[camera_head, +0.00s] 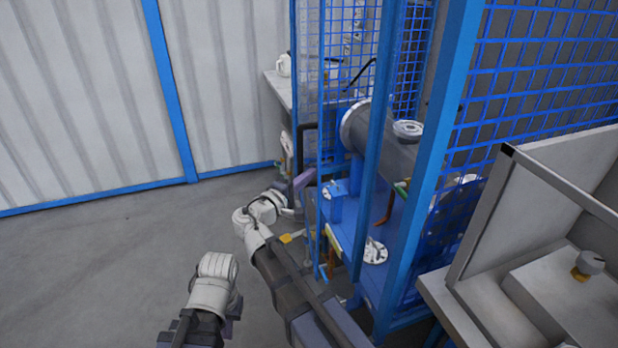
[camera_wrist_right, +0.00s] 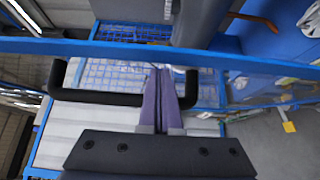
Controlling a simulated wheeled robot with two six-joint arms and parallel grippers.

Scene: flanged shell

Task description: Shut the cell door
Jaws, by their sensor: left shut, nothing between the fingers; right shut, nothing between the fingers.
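The cell door (camera_head: 343,45) looks like a blue-framed mesh panel at the upper middle of the head view; its exact opening angle is hard to tell. A dark handle (camera_head: 306,139) shows near its lower left edge. In the right wrist view a black bar handle (camera_wrist_right: 95,97) runs along a blue frame rail (camera_wrist_right: 70,46). My right gripper (camera_head: 304,179) is shut and empty beside the handle. Its purple fingers overlap the handle in the right wrist view (camera_wrist_right: 164,80); contact is unclear. My left arm shows low in the head view, but its fingers do not.
A grey flanged shell (camera_head: 385,142) lies inside the blue mesh cell (camera_head: 535,55). A disc-like flange (camera_head: 375,251) sits on the blue bed below it. A grey cabinet (camera_head: 530,225) stands at right. The floor (camera_head: 90,270) at left is clear.

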